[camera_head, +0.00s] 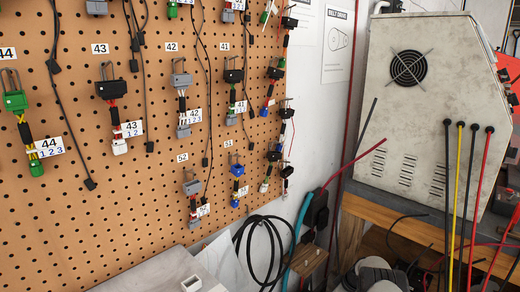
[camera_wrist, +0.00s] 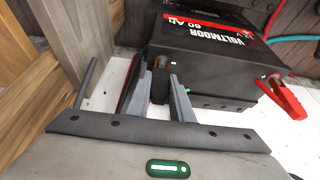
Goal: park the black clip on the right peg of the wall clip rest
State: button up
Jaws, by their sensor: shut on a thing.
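In the wrist view my gripper (camera_wrist: 160,92) is shut on a black clip (camera_wrist: 160,86), which stands upright between the two grey fingers. Copper-coloured metal shows at the clip's far end, close to the near side of a black battery (camera_wrist: 215,60). I cannot tell whether the clip touches the battery. A red clip (camera_wrist: 286,98) is at the battery's right end, apart from my gripper. In the head view a small wooden block (camera_head: 308,260) is low by the wall and may be the clip rest. I cannot make out its pegs. My gripper is not clear in the head view.
A pegboard (camera_head: 100,220) with hanging plugs and cables fills the left of the head view. A pale cabinet (camera_head: 420,110) with a fan grille stands on a wooden bench (camera_head: 370,210) at right. Hanging cables (camera_head: 262,250) crowd the wall.

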jog(key=shift+r+p, duration=1.2)
jog(key=shift+r, duration=0.8)
notch_tip(320, 180, up, 25)
jog(key=p, duration=1.2)
jog(key=w+a+f+m+b, duration=0.1)
jog(key=w+m+b, duration=0.1)
jog(key=w+b, duration=0.1)
jog(key=w+a+f+m+h+b, duration=0.1)
jog(key=w+a+f+m+b, duration=0.1)
jog(key=w+b, duration=0.2)
jog(key=w+a+f+m+t+h+b, duration=0.1)
jog(key=w+m+b, duration=0.1)
jog(key=b, duration=0.3)
jog(key=shift+w+a+f+b, duration=0.35)
jog(key=shift+w, duration=0.3)
jog(key=shift+f+b, duration=0.4)
jog(key=shift+f, duration=0.1)
jog(key=shift+f, duration=0.1)
jog(key=shift+f+b, duration=0.45)
jog(key=shift+f, duration=0.65)
